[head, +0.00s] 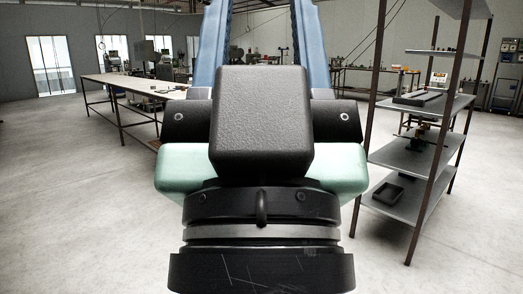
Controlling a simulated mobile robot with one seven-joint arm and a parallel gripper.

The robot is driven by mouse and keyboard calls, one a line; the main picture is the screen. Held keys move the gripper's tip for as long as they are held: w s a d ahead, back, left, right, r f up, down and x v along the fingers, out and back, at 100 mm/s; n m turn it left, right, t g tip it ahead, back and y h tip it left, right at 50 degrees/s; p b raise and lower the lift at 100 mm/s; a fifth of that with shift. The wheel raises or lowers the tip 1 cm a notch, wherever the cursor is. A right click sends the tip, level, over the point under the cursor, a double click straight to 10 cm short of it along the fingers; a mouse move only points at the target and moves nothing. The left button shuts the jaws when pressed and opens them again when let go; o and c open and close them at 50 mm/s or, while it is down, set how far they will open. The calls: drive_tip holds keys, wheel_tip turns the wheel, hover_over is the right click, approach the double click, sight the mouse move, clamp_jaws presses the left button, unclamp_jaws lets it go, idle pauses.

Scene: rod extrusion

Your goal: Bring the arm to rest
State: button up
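My arm (262,125) fills the middle of the head view, close to the camera. A black block-shaped part sits above pale green and dark ringed parts. My gripper and its fingertips do not show, so whether it is open or holds anything is hidden. The arm touches nothing that I can see.
A metal shelf rack (414,158) with several shelves stands at the right, with a dark tray (388,194) low on it. A long workbench (130,86) stands at the left. Bare concrete floor (75,215) lies open at the front left.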

wheel_tip(320, 180, up, 24)
drive_tip(key=p, duration=2.2)
drive_tip(key=shift+r, duration=0.15)
drive_tip(key=shift+a, duration=0.1)
